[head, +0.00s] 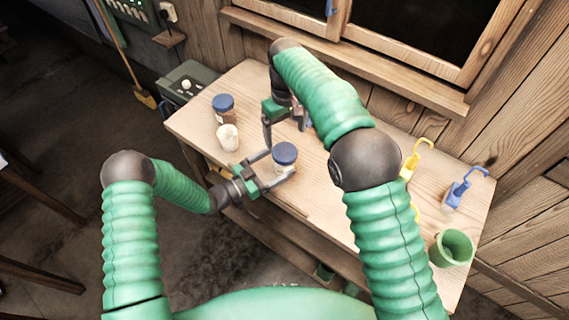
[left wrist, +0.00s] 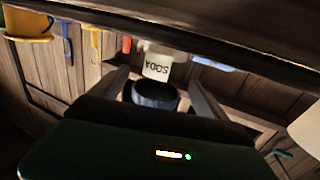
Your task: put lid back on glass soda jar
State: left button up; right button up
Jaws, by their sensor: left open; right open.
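The soda jar (head: 281,170) has a white body and stands near the table's front edge. Its dark blue lid (head: 284,153) is over its mouth; I cannot tell whether it is fully seated. In the left wrist view, which is upside down, the jar (left wrist: 158,65) shows the word SODA and the lid (left wrist: 155,95) is at its top end. My left gripper (head: 281,163) is open, with one finger on each side of the lid and jar. My right gripper (head: 286,122) is open behind the jar, above the table, and partly hidden by my right arm.
A brown jar with a blue lid (head: 223,106) and a white container (head: 228,138) stand left on the wooden table (head: 255,85). A yellow tool (head: 415,160), a blue tool (head: 460,190) and a green cup (head: 452,248) are at the right. A window sill runs behind.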

aim_at(286, 157)
pick_arm(q)
jog(key=x, duration=0.3)
jog(key=shift+s+d, duration=0.15)
jog(key=shift+w+d, duration=0.3)
jog(key=shift+w, duration=0.05)
jog(key=shift+a, duration=0.35)
jog(key=shift+d, duration=0.3)
jog(key=c, duration=0.9)
jog(key=shift+a, duration=0.15)
grip_shut()
